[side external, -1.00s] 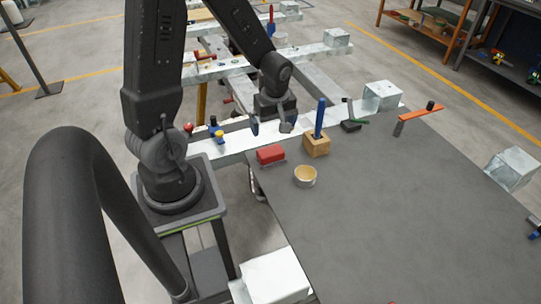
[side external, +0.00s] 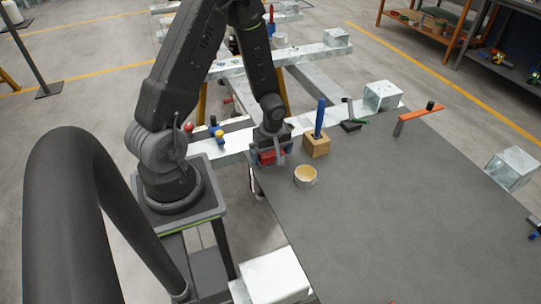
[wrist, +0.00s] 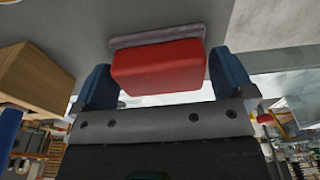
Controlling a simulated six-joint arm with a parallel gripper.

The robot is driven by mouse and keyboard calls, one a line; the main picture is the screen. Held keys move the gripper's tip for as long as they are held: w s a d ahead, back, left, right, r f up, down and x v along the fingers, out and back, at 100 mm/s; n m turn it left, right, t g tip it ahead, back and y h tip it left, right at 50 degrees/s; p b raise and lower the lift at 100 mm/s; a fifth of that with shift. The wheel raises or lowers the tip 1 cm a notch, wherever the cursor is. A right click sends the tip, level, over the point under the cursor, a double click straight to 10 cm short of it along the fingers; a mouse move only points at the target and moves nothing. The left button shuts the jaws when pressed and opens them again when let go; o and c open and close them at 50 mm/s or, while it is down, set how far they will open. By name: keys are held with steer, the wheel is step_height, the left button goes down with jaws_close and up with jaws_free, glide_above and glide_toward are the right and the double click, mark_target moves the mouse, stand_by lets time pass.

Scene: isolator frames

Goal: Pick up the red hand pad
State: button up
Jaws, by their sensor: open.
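The red hand pad (side external: 270,157) is a red block on a grey base, lying near the left edge of the grey table. In the side view my gripper (side external: 268,158) is down at the pad and partly covers it. In the wrist view the red pad (wrist: 160,68) sits between my two blue fingertips, its grey base (wrist: 157,36) on the far side. My gripper is open and holds nothing. Whether the fingertips touch the table is hidden.
A wooden block (side external: 317,146) with a blue-handled tool (side external: 320,115) stands close right of my gripper. A small round bowl (side external: 305,175) is in front to the right. A brush-like tool (side external: 352,124) lies farther back. The table's middle (side external: 400,210) is clear.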

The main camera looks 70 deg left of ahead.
steer(key=shift+c, duration=0.4)
steer(key=c, duration=0.7)
steer(key=shift+r, duration=0.4)
step_height(320, 180, up, 4)
steer(key=shift+s+a+f, duration=0.15)
steer(key=s+a+r, duration=0.6)
steer(key=s, duration=0.3)
steer(key=shift+a+r, duration=0.2)
steer(key=shift+a, duration=0.05)
steer(key=shift+s, duration=0.1)
